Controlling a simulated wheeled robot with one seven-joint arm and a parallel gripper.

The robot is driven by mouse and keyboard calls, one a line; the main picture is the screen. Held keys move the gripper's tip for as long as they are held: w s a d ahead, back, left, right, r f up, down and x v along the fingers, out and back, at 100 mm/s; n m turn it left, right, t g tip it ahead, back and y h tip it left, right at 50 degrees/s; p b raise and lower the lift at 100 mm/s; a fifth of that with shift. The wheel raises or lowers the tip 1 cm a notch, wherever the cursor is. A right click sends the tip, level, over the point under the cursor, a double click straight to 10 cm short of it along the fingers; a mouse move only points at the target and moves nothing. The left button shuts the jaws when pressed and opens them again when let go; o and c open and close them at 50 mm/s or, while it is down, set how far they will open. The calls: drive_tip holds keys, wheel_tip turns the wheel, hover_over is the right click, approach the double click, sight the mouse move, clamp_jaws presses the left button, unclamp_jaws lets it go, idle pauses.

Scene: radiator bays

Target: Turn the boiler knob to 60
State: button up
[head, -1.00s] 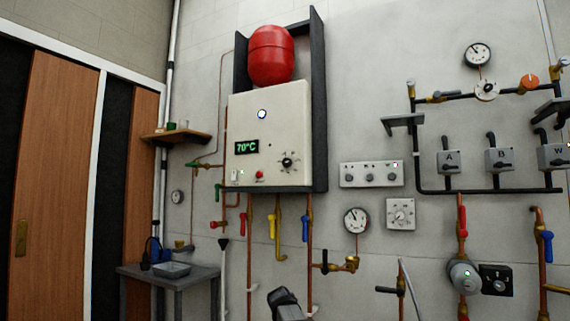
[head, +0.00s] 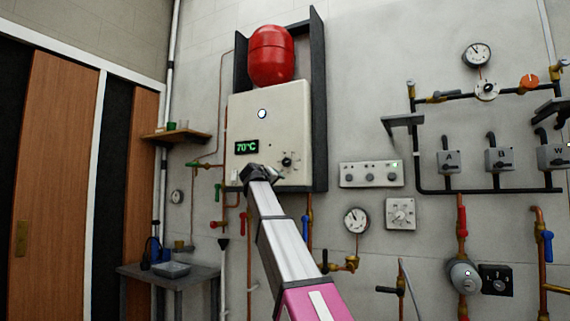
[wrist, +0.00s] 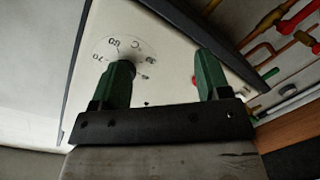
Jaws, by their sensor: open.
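The boiler (head: 283,112) is a cream box on the wall, with a green display (head: 246,147) that reads 70°C. Its dark boiler knob (head: 287,162) is at the lower right of the front. My gripper (head: 258,172) is in front of the lower part of the boiler, left of the knob in the head view. In the wrist view my gripper (wrist: 162,62) has its green fingers wide apart with nothing between them. The numbered dial (wrist: 117,42) is behind the left finger, which hides most of the knob. I cannot tell whether they touch.
A red tank (head: 271,55) is above the boiler, between dark side panels. Pipes with coloured valve levers hang below it. A panel with several knobs (head: 371,174) and a gauge (head: 356,220) are to the right. A small shelf (head: 178,136) and table (head: 170,271) are left.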

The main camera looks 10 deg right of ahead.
drive_tip(key=t+h, duration=0.1)
approach(285, 161)
drive_tip(key=x, duration=0.9)
drive_tip(key=shift+w+d+f, duration=0.1)
drive_tip(key=shift+w+d, duration=0.15)
drive_tip(key=shift+w, duration=0.05)
drive_tip(key=shift+c, duration=0.3)
drive_tip(key=c, duration=0.9)
